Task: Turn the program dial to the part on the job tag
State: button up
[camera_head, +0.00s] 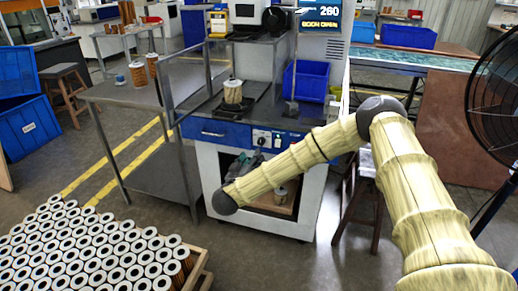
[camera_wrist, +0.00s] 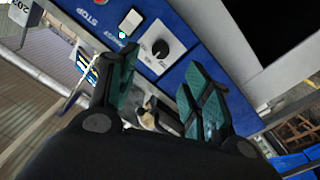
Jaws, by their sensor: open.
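The program dial (camera_wrist: 160,48) is a round black knob on a white plate on the blue front panel. It lies just beyond my open fingers in the wrist view, apart from them. In the head view the dial's panel (camera_head: 262,138) is on the machine's front. My gripper (camera_wrist: 155,92) is open, with teal pads spread; in the head view my gripper (camera_head: 243,163) is just below the panel. A white tag (camera_wrist: 20,10) with cut-off digits, perhaps 207, is at the wrist view's corner; I cannot tell whether it is the job tag.
The machine's screen (camera_head: 320,14) reads 260 and DOOR OPEN. A STOP label and a small green-lit button (camera_wrist: 122,34) sit beside the dial. A filter cartridge (camera_head: 233,92) stands on the machine's worktop. A pallet of cartridges (camera_head: 90,250) is at lower left. A fan (camera_head: 492,95) stands right.

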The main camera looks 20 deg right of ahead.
aim_at(260, 143)
jog(key=x, duration=0.9)
jog(key=shift+w+d+f, duration=0.1)
jog(key=shift+w+d, duration=0.1)
jog(key=shift+w, duration=0.05)
jog(key=shift+c, duration=0.2)
jog(key=c, duration=1)
